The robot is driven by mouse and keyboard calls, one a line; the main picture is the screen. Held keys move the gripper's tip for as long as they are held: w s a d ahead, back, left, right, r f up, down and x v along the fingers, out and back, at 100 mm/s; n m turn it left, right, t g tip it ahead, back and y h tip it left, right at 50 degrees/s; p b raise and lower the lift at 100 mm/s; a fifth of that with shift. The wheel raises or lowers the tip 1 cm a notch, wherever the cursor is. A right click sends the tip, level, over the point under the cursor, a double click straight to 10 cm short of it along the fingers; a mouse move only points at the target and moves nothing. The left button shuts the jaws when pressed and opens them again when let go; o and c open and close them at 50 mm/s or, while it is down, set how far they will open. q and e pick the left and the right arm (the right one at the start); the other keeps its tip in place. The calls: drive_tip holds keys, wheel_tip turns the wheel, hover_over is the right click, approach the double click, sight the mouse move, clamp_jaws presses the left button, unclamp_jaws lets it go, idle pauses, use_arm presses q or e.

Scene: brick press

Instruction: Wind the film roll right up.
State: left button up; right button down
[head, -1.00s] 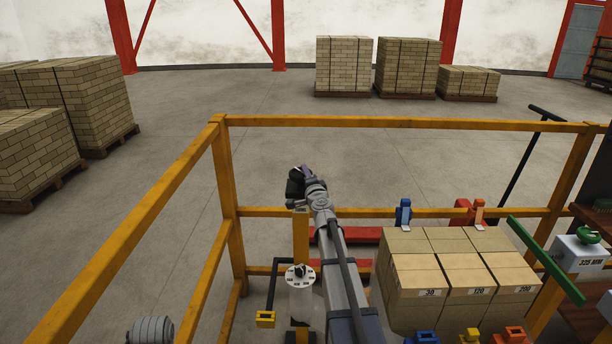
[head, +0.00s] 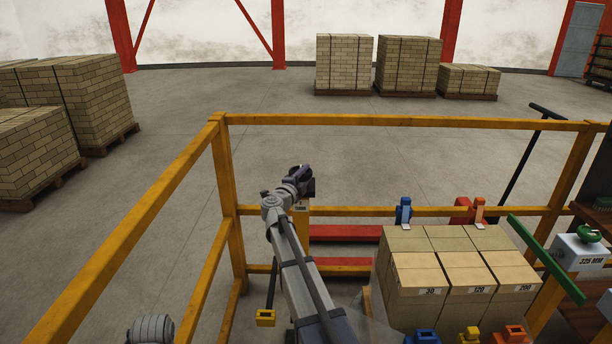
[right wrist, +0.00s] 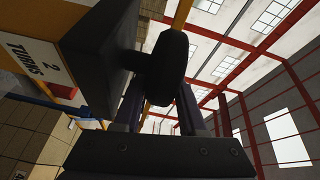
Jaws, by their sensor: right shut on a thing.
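My right gripper (head: 303,178) is above the yellow post with the sign (head: 301,207) in the head view. In the right wrist view my right gripper (right wrist: 165,112) is shut on a dark rounded crank knob (right wrist: 172,66), which sticks out from a dark block. A sign reading 2 TURNS (right wrist: 36,62) is beside that block. The film roll is hidden behind my right arm in the head view. A faint see-through sheet (head: 377,325) shows at the left side of the brick stack (head: 440,270). My left gripper is not in view.
Yellow rails (head: 400,123) enclose the area on the far and left sides. Red bars (head: 345,233) lie behind the arm. Coloured clamps (head: 404,211) stand around the stack. Pallets of bricks (head: 343,65) stand beyond the rails.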

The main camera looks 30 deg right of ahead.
drive_tip(key=m+g+h, duration=0.1)
drive_tip(key=m+g, duration=0.1)
drive_tip(key=g, duration=0.1)
drive_tip(key=m+g+h, duration=0.1)
drive_tip(key=g, duration=0.1)
drive_tip(key=shift+w+a+m+h, duration=0.15)
drive_tip(key=shift+a+m+h, duration=0.15)
drive_tip(key=shift+a+m, duration=0.1)
drive_tip(key=shift+m+g, duration=0.8)
drive_tip(key=shift+g, duration=0.6)
drive_tip(key=shift+s+a+g+h, duration=0.1)
drive_tip(key=shift+s+g+h, duration=0.1)
drive_tip(key=shift+g+h, duration=0.1)
drive_tip(key=c, duration=0.8)
unclamp_jaws()
drive_tip(key=shift+o, duration=0.2)
drive_tip(key=shift+a, duration=0.15)
drive_tip(key=a, duration=0.7)
drive_tip(key=shift+s+a, duration=0.3)
drive_tip(key=shift+s, duration=0.15)
